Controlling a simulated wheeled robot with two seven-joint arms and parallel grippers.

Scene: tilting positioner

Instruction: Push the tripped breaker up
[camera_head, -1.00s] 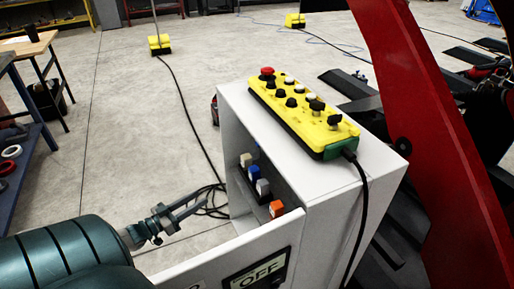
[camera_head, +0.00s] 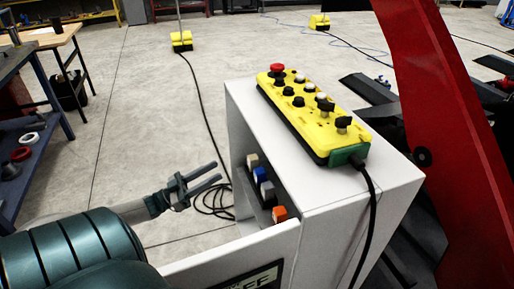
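The white cabinet (camera_head: 378,200) stands open on its left side. Inside is a column of breakers: a beige one (camera_head: 252,160), a blue one (camera_head: 259,174), a grey one (camera_head: 267,189) and an orange one (camera_head: 280,213). From this angle I cannot tell which of them is tripped. My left gripper (camera_head: 217,172) is open and empty, with its two fingers apart. It is just left of the cabinet opening, level with the blue and grey breakers, and seems not to touch them. My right gripper is not in view.
The open cabinet door (camera_head: 235,262) with an OFF label, partly cut off, lies below the gripper. A yellow control box (camera_head: 315,118) rests on the cabinet top, its black cable hanging down the front. A red machine arm (camera_head: 440,120) stands to the right. A workbench is at left.

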